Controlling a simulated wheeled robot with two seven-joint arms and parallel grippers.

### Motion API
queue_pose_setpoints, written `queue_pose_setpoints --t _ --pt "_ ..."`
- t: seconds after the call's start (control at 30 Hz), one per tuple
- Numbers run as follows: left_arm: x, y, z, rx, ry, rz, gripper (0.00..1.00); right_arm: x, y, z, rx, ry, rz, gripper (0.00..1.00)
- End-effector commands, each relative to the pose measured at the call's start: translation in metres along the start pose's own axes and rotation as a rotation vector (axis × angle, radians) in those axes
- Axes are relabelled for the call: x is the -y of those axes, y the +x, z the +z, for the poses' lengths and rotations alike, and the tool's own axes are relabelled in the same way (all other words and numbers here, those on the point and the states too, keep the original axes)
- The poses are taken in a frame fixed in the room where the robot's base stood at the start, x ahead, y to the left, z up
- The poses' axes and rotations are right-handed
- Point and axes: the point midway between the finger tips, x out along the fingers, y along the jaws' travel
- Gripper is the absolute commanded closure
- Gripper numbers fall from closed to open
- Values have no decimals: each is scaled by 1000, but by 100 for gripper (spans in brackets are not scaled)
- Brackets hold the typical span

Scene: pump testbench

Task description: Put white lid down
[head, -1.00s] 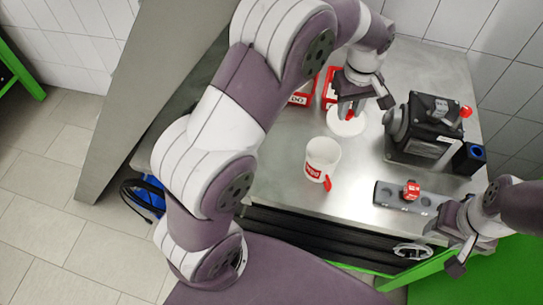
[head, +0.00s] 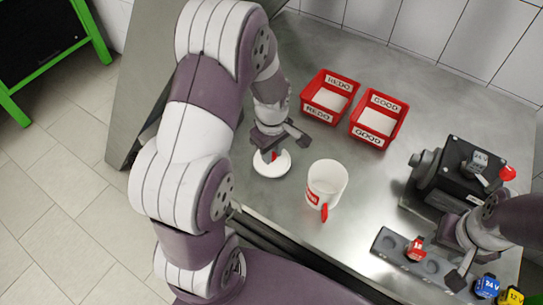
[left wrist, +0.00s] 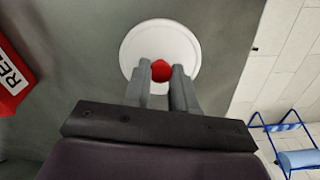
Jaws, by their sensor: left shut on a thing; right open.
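The white lid (head: 284,163) is a round disc with a red knob (left wrist: 160,70) at its centre. In the head view it is left of the white and red mug (head: 328,181), over the metal table near its front left edge. My left gripper (head: 270,155) is shut on the knob from above; in the left wrist view its fingers (left wrist: 160,76) close around it. I cannot tell whether the lid touches the table. My right gripper (head: 450,260) is open and empty, low at the right beside a grey holder (head: 387,243).
Two red bins, marked REDO (head: 317,110) and GOOD (head: 378,139), stand behind the mug. A black pump device (head: 452,172) is at the right. Blue (head: 487,286) and yellow (head: 510,297) blocks are at lower right.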

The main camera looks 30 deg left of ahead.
Motion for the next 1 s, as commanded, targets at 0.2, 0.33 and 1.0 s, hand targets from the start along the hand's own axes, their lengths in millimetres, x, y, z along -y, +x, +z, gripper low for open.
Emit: queue_pose_setpoints --t 0.2,0.33,1.0 --pt "0 24 0 0 1 0 94 0 -2 0 0 0 0 53" --pt "0 24 0 0 1 0 94 0 -1 0 0 0 0 53" --pt "-2 9 0 -2 2 4 49 0 0 0 0 0 0 53"
